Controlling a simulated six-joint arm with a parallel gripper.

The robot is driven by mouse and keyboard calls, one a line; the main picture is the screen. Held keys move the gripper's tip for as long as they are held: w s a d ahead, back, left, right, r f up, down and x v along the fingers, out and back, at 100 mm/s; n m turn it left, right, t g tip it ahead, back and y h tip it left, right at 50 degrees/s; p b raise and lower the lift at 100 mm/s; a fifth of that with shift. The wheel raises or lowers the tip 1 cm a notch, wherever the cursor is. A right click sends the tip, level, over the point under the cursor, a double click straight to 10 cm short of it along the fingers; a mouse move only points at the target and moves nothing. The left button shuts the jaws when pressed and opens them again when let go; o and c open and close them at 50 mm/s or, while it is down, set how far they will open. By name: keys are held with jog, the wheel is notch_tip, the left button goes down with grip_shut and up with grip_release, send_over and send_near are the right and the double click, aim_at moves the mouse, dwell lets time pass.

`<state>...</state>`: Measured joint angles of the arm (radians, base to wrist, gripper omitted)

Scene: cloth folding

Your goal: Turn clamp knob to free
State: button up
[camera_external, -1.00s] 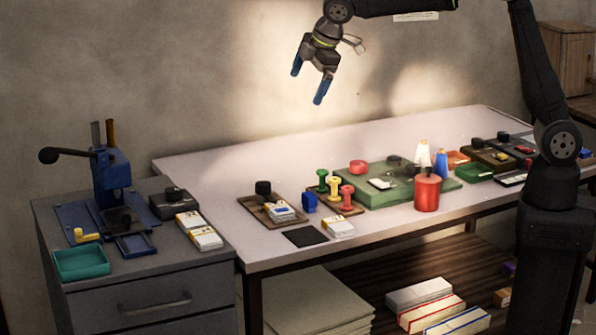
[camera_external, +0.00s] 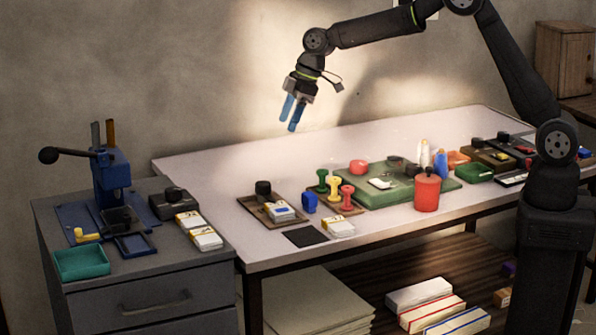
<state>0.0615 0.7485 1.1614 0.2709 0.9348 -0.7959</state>
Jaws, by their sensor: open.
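My gripper (camera_external: 291,117) hangs in the air above the back of the white table, its two blue fingers apart and pointing down, with nothing between them. A blue press (camera_external: 111,180) with a black-knobbed lever (camera_external: 68,154) stands on the grey cabinet at the left. A small yellow crank-like knob (camera_external: 87,236) sits at the front left of the press base; it looks like the clamp knob, though its setting is too small to tell. My gripper is far to the right of it and higher, touching nothing.
A teal tray (camera_external: 82,263), a black box (camera_external: 174,203) and white-yellow packs (camera_external: 205,238) surround the press. The table's back left is clear.

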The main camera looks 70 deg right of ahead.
send_near(263, 183)
jog(key=x, duration=0.9)
jog(key=c, duration=1)
